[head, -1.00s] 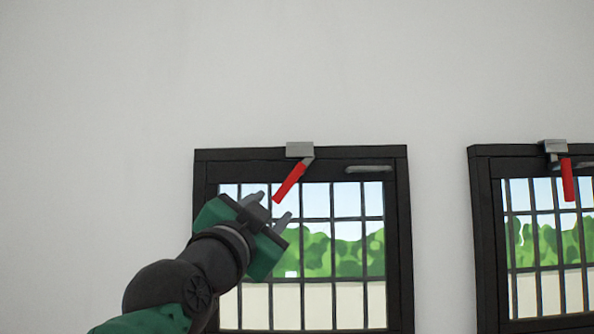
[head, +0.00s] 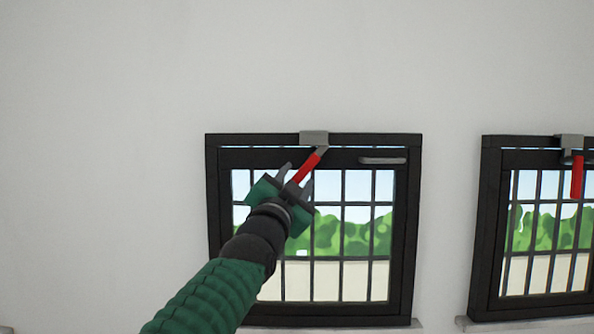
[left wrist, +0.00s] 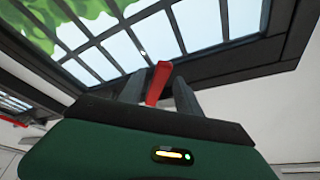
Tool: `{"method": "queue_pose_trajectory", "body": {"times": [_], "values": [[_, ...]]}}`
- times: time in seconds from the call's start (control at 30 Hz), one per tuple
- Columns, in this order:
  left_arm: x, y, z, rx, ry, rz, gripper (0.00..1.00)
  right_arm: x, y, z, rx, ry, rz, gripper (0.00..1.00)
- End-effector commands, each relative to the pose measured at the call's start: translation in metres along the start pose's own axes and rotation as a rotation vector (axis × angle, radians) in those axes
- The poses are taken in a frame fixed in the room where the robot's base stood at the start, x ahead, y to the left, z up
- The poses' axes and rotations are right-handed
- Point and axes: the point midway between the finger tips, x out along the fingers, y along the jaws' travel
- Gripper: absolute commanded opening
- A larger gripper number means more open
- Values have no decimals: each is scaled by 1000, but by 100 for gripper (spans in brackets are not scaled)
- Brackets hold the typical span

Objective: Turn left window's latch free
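The left window (head: 213,215) has a black frame with a grid of bars. Its latch has a grey mount (head: 314,138) at the top middle of the frame and a red handle (head: 307,167) that slants down to the left. My left gripper (head: 297,178) is at the handle's lower end with its fingers apart. In the left wrist view the red handle (left wrist: 158,84) shows between the two fingers of my left gripper (left wrist: 157,92), with gaps visible beside it. The handle's lower tip is hidden in the head view. My right gripper is not in view.
A second window (head: 490,220) is at the right, with its own red latch handle (head: 577,176) hanging straight down. A grey bar handle (head: 382,160) is at the left window's upper right. Bare wall (head: 100,150) surrounds both.

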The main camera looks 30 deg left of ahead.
Motion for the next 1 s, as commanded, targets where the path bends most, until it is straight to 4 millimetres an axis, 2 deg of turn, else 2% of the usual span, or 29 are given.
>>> {"method": "queue_pose_trajectory", "body": {"times": [0.2, 0.3, 0.5, 1.0], "values": [[-1, 2, -4, 4, 3, 1, 40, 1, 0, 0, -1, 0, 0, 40], [-2, 2, -6, 4, 5, 2, 24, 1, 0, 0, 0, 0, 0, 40], [-2, 2, -6, 3, 7, 1, 0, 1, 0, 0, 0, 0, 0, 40], [-2, 2, -4, 3, 4, 2, 0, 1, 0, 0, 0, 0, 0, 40]]}}
